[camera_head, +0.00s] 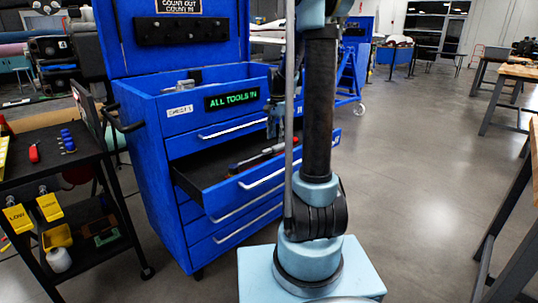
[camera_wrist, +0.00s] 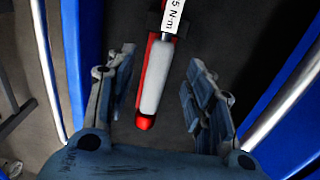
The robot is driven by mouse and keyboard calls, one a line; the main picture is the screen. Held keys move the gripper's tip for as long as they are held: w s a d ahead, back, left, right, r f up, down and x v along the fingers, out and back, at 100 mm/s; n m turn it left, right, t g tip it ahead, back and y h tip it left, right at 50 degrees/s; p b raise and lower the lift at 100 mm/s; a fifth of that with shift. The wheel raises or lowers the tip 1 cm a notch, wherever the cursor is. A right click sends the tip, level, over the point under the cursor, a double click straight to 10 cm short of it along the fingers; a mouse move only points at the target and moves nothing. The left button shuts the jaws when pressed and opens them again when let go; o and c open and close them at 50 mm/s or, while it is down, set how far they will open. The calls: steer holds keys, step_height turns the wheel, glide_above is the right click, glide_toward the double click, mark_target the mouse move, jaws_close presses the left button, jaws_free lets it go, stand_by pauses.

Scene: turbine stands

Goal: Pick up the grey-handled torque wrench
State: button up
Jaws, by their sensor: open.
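The torque wrench lies in the open drawer (camera_head: 212,180) of the blue tool chest. Its light grey handle (camera_wrist: 155,78) has red edges and a red end cap, and a white label reading "5 N·m" is at the top of the wrist view. In the head view the grey handle (camera_head: 273,150) shows beside my arm. My gripper (camera_wrist: 160,62) is open, with one finger on each side of the handle and a gap to both. In the head view my gripper (camera_head: 275,115) is above the drawer, partly hidden by my arm. I cannot tell its height above the wrench.
The blue drawer walls run along both sides of the wrist view. The chest's top (camera_head: 190,97) carries an "ALL TOOLS IN" display (camera_head: 232,99). A black cart (camera_head: 60,170) with small tools and yellow tags stands to the left. Open floor (camera_head: 420,150) lies to the right.

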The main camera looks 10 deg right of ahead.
mark_target(277, 146)
steer(key=shift+f, duration=3.25)
steer(key=shift+c, duration=0.3)
steer(key=shift+a, duration=0.1)
jaws_close()
